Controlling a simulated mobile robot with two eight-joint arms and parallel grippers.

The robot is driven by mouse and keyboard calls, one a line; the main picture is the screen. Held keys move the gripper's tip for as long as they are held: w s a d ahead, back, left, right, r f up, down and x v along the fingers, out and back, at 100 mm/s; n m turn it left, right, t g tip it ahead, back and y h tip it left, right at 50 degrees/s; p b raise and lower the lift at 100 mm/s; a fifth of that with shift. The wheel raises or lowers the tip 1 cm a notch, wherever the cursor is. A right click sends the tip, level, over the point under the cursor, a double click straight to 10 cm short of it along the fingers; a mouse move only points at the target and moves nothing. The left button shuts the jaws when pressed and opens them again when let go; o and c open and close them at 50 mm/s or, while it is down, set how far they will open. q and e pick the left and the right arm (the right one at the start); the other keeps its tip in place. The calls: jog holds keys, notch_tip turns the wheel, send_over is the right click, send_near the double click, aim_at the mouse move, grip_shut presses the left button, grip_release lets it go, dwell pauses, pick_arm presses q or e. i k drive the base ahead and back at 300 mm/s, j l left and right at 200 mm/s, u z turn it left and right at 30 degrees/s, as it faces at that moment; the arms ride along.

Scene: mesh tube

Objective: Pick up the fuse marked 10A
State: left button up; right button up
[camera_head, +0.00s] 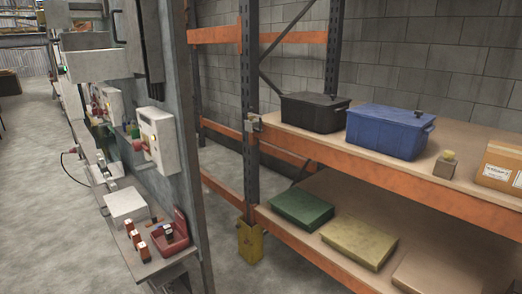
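Several small orange-brown pieces that look like fuses stand in a row on a grey ledge (150,268) at the lower left: a rear one (129,227), a middle one (136,238) and a front one (143,251). Their markings are too small to read, so I cannot tell which is 10A. A red holder or tray (174,238) sits to their right, with a small dark and pale piece in it. Neither of my grippers shows in the head view.
A white box (126,206) lies behind the fuses. A grey panel carries a white switch box (157,138). On the orange rack at right are a black bin (313,113), a blue bin (388,132), a padlock-like block (445,167) and a carton (502,165). Floor between is clear.

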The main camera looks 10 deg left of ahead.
aim_at(114, 188)
jog(key=i+j, duration=0.2)
jog(key=j, duration=0.45)
jog(key=i+j, duration=0.2)
jog(key=j, duration=0.45)
jog(key=i+j, duration=0.25)
jog(key=j, duration=0.35)
jog(key=i+j, duration=0.2)
jog(key=j, duration=0.45)
jog(key=i+j, duration=0.2)
jog(key=j, duration=0.45)
jog(key=i+j, duration=0.2)
jog(key=j, duration=0.45)
jog(key=i+j, duration=0.2)
jog(key=j, duration=0.4)
jog(key=i+j, duration=0.25)
jog(key=j, duration=0.4)
